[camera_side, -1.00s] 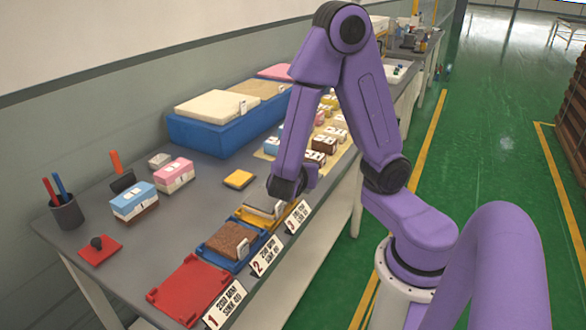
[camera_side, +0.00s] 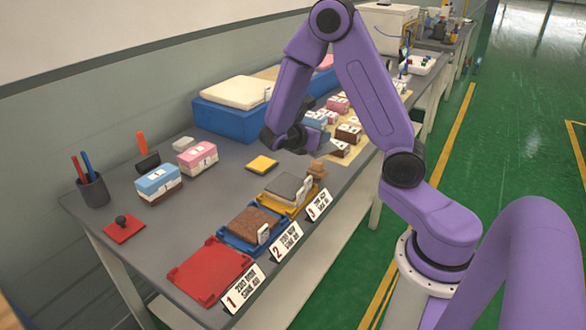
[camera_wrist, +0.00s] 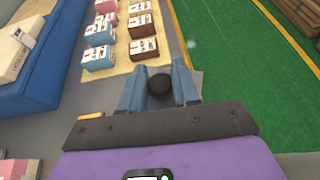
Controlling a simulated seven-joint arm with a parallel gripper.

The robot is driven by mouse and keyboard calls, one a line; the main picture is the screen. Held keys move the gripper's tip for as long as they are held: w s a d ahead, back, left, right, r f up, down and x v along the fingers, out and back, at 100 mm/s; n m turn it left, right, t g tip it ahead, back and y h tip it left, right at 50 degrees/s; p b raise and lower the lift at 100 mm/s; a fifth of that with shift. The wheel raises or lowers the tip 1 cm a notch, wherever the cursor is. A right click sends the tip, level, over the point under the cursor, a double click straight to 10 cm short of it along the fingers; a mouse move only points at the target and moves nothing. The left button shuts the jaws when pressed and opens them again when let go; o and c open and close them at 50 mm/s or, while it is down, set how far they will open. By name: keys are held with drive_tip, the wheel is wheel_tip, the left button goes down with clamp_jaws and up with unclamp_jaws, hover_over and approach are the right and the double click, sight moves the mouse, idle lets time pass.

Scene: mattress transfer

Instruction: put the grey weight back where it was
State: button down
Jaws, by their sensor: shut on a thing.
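My gripper (camera_side: 292,146) is above the back part of the bench, left of the small blocks, in the side view. In the wrist view my gripper (camera_wrist: 159,90) has its two blue fingers shut on a dark, round-topped thing, which I take to be the grey weight (camera_wrist: 159,86). Only its top shows; its lower part is hidden. In the side view I cannot make the weight out at the gripper. A grey slab (camera_side: 288,187) lies on the yellow tray (camera_side: 305,208) at sign 3, with no weight on it.
A brown slab (camera_side: 252,222) lies in the blue tray; the red tray (camera_side: 208,271) is empty. A small tan wooden piece (camera_side: 317,170) stands behind the yellow tray. A yellow pad (camera_side: 262,164), a blue box (camera_side: 225,120) and several small blocks (camera_wrist: 100,55) are near the gripper.

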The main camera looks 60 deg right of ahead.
drive_tip(key=shift+w+d+f, duration=0.1)
drive_tip(key=shift+w+d, duration=0.15)
drive_tip(key=shift+d, duration=0.25)
drive_tip(key=w+d+f, duration=0.2)
drive_tip(key=w+f, duration=0.1)
drive_tip(key=w, duration=0.1)
drive_tip(key=w+d+f, duration=0.2)
drive_tip(key=w+f, duration=0.1)
drive_tip(key=w, duration=0.1)
drive_tip(key=w+d+f, duration=0.2)
drive_tip(key=w+f, duration=0.2)
drive_tip(key=shift+w+d, duration=0.15)
drive_tip(key=shift+d, duration=0.05)
drive_tip(key=shift+f, duration=1.4)
drive_tip(key=shift+f, duration=0.6)
drive_tip(key=c, duration=0.8)
unclamp_jaws()
